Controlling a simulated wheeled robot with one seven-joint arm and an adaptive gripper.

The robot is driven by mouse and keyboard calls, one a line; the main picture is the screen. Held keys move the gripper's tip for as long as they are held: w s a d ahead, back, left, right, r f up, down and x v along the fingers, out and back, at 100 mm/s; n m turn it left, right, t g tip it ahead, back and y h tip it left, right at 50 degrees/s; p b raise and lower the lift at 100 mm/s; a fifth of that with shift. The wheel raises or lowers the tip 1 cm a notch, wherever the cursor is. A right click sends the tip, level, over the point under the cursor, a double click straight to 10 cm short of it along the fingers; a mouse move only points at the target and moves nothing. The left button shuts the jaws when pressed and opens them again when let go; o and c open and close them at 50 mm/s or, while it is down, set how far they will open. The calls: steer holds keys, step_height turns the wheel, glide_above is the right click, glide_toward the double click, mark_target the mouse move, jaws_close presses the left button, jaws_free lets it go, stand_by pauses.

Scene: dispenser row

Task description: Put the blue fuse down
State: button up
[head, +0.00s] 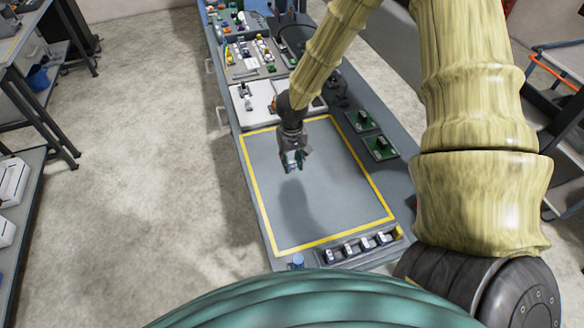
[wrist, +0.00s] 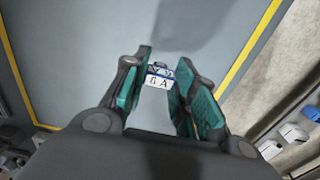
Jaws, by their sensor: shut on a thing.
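My gripper (head: 293,161) hangs above the grey work area inside the yellow border (head: 265,222), casting a shadow on it. In the wrist view its two green-padded fingers (wrist: 164,68) are shut on the blue fuse (wrist: 160,71). The fuse shows a white label with dark characters, including an "A", and a blue edge at its far end. It sits between the fingertips, apart from the surface as far as the shadow shows. In the head view the fuse is mostly hidden by the fingers.
The marked area below is bare. A dispenser row (head: 358,246) with several white and dark pieces lines its front edge, with a small blue object (head: 298,260) to the left. Green boards (head: 380,147) lie to the right. Trays with parts (head: 250,58) stand at the back.

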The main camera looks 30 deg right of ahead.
mark_target(292, 163)
steer(key=shift+f+b, duration=1.65)
steer(key=shift+b, duration=0.25)
steer(key=o, duration=0.7)
steer(key=shift+f, duration=0.1)
